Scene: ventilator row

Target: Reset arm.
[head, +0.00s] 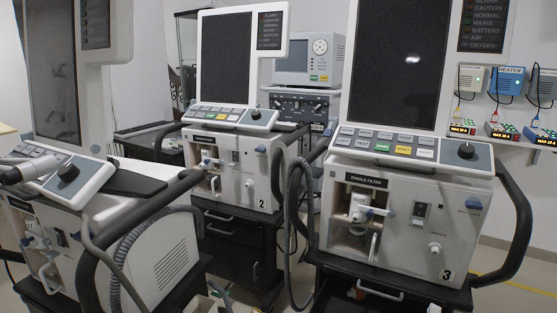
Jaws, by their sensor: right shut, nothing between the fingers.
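Ventilator 2 (235,172) stands in the middle and ventilator 3 (405,228) at the right, both on dark carts with protruding handles. Corrugated hoses (293,200) hang between them. Wall chargers (508,80) are at the upper right. Some floor shows at the lower right.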

